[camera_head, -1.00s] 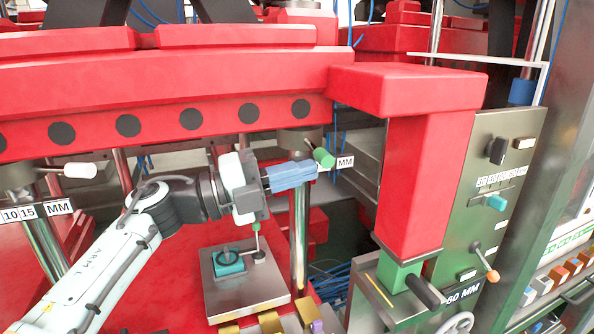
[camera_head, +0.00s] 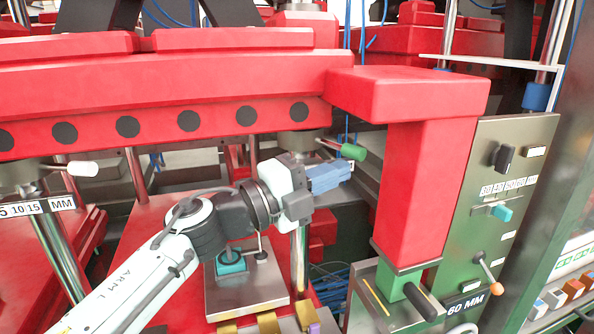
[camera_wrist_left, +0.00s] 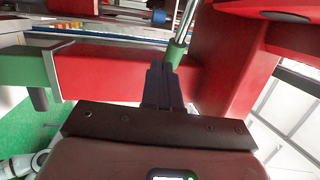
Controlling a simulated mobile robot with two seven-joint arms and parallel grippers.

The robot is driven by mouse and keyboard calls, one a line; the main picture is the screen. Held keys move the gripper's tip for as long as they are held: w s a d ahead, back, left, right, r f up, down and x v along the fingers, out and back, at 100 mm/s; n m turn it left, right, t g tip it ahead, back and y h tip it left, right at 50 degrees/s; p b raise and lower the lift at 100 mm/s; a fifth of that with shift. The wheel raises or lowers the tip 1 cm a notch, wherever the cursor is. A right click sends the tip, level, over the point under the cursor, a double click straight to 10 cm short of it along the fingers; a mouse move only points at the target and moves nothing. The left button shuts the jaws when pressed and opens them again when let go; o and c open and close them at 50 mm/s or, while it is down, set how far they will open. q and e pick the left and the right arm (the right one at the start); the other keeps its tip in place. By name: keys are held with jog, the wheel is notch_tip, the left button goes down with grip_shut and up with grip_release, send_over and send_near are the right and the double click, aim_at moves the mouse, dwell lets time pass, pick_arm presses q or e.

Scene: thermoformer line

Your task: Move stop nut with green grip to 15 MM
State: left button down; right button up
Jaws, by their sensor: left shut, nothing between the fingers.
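The stop nut's green grip (camera_head: 353,152) sticks out to the right, below the red beam, near a chrome post (camera_head: 298,262). My left gripper (camera_head: 348,172) is shut with blue-grey fingers and holds nothing. Its fingertips are just below the green grip, very close to it; I cannot tell whether they touch. The fingers hide most of the scale label by this post, so its numbers cannot be read. In the left wrist view, the shut fingers (camera_wrist_left: 160,68) point at a green part beside a chrome post (camera_wrist_left: 184,22). My right gripper is out of view.
A second stop nut with a white grip (camera_head: 83,168) stands at the left, above a label (camera_head: 38,206) reading 5, 10, 15 MM. A thick red post (camera_head: 425,190) stands right of my gripper. A metal plate with a teal knob (camera_head: 231,260) lies below my arm.

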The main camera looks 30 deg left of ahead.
pick_arm(q)
jog(key=shift+w+d, duration=0.25)
jog(key=shift+d, duration=0.1)
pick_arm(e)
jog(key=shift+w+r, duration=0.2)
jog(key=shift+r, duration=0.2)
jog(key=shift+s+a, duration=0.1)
